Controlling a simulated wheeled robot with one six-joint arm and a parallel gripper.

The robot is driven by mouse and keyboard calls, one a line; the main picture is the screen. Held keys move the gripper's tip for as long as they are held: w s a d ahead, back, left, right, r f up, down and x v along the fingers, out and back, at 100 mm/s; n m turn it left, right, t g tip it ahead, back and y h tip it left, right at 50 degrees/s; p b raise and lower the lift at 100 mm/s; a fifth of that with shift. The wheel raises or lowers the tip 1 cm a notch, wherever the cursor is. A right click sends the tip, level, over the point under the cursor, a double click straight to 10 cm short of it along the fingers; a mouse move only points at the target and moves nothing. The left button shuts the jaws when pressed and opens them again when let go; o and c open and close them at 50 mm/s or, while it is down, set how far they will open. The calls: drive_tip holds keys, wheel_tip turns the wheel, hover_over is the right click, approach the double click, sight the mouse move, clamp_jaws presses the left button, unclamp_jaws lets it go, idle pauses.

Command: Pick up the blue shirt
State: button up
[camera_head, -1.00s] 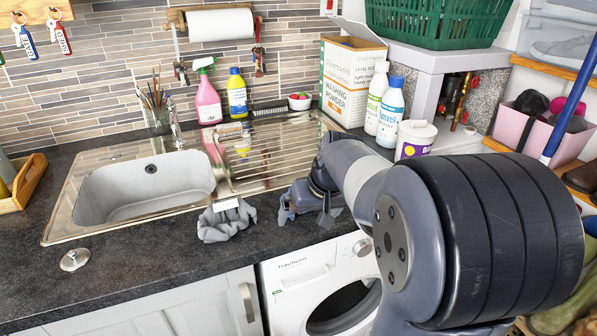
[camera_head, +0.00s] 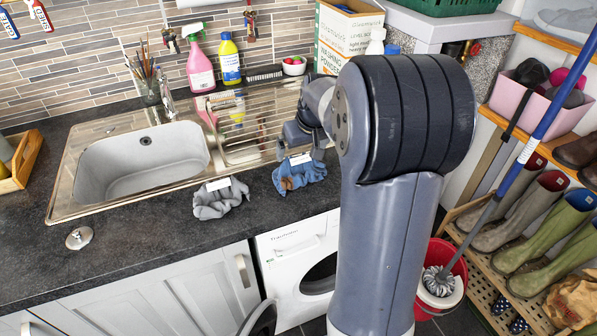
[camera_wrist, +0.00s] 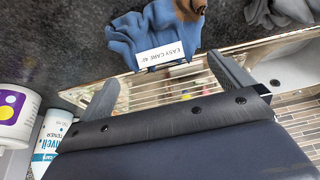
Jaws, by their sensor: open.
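The blue shirt (camera_head: 300,177) lies crumpled on the dark worktop, above the washing machine. In the wrist view the blue shirt (camera_wrist: 135,38) is at the top, with a white label reading "EASY CARE 40" and a brown patch. My gripper (camera_head: 298,143) is just behind and above the shirt, near the drainer's edge. In the wrist view my gripper (camera_wrist: 167,86) has its two fingers wide apart, with nothing held between them. The shirt lies beyond the fingertips; whether the right finger touches it I cannot tell.
A grey crumpled garment (camera_head: 220,198) with a white label lies left of the shirt. The steel sink (camera_head: 140,165) and drainer are behind. Bottles, including a pink spray bottle (camera_head: 201,70), stand at the back. A red mop bucket (camera_head: 441,280) and boot rack are at right.

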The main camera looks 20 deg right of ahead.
sight(300, 157)
drive_tip(key=x, duration=0.5)
drive_tip(key=shift+s+a+p, duration=0.1)
drive_tip(key=shift+a+p, duration=0.05)
drive_tip(key=shift+p, duration=0.25)
drive_tip(key=shift+s+f, duration=0.1)
drive_tip(key=c, duration=1.2)
